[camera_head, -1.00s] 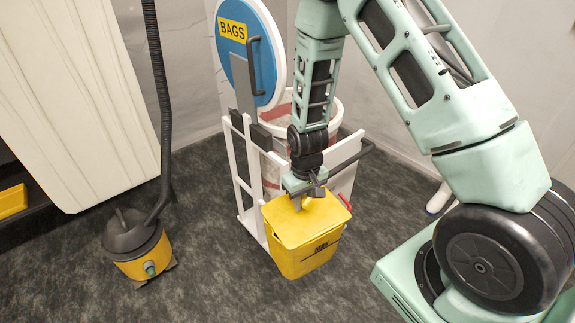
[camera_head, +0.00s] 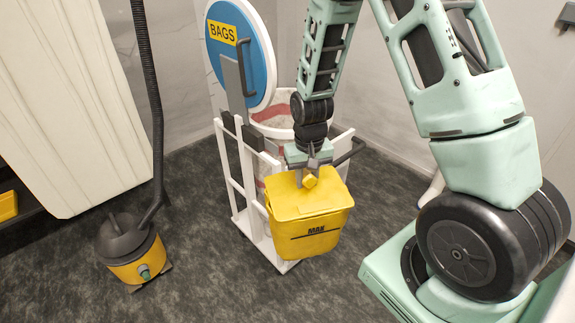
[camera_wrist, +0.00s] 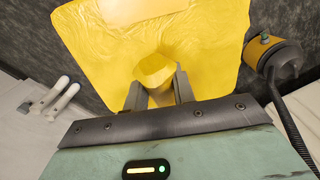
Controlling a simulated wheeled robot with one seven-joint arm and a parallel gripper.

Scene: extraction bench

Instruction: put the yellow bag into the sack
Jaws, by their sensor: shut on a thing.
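The yellow bag (camera_head: 310,222) is box-shaped, with a knob on top and a dark line marked "MAX" on its front. My gripper (camera_head: 310,178) is shut on its top knob. The bag hangs roughly upright above the floor, in front of the white frame. In the wrist view the bag (camera_wrist: 120,40) fills the upper middle, its knob between the two fingers (camera_wrist: 160,88). The sack (camera_head: 276,118) is white with red bands, held in the white frame behind my gripper. Its mouth is open at the top, and the bag and arm hide much of its body.
A blue round lid marked "BAGS" (camera_head: 240,55) stands raised at the sack's back left. The white frame (camera_head: 228,165) has rails and a dark handle around the sack. A yellow and black vacuum cleaner (camera_head: 135,250) with a tall hose stands at left. Grey floor lies clear between.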

